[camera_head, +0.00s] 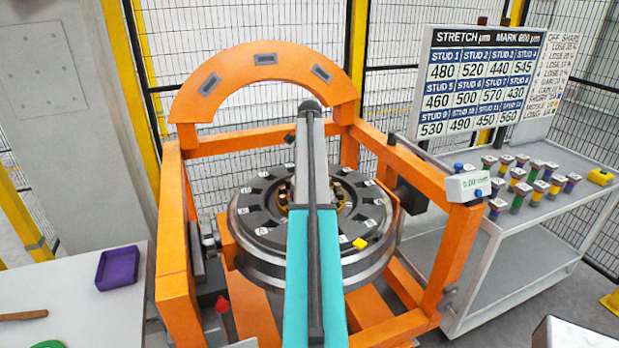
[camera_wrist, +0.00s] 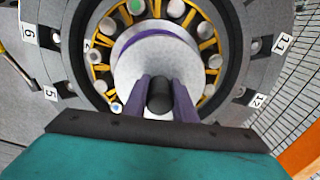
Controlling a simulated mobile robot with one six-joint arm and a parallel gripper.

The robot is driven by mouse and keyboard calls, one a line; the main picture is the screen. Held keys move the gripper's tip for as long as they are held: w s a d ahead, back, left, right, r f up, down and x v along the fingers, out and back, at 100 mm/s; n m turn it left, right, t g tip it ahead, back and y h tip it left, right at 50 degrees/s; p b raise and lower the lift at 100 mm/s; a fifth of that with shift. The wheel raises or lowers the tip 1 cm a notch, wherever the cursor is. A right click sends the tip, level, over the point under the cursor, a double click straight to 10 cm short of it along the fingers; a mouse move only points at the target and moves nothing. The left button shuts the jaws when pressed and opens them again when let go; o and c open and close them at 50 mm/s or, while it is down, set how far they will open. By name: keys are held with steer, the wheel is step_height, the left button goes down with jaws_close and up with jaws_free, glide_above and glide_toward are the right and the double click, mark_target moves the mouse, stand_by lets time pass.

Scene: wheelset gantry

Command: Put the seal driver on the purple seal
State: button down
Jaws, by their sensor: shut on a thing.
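My gripper (camera_wrist: 162,92) is shut on the dark round handle of the seal driver in the wrist view. The driver's pale grey disc (camera_wrist: 152,70) faces the middle of the wheel bearing. A purple arc, the purple seal (camera_wrist: 155,33), shows along the far edge of the disc; the rest of it is hidden behind the disc and my fingers. I cannot tell whether driver and seal touch. In the head view my arm covers the bearing centre, so gripper, driver and seal are hidden there.
The dark numbered ring (camera_head: 262,212) lies within the orange gantry frame (camera_head: 174,255). Several coloured pieces stand on the right cart (camera_head: 530,222). A purple tray (camera_head: 118,267) is on the left table.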

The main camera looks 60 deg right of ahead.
steer(key=shift+f, duration=0.1)
steer(key=c, duration=1.5)
jaws_free()
steer(key=shift+f, duration=0.1)
steer(key=shift+o, duration=0.2)
steer(key=shift+s+a, duration=0.1)
step_height(320, 180, up, 2)
steer(key=shift+r, duration=0.1)
step_height(320, 180, up, 11)
steer(key=b, duration=0.3)
steer(key=shift+r, duration=0.1)
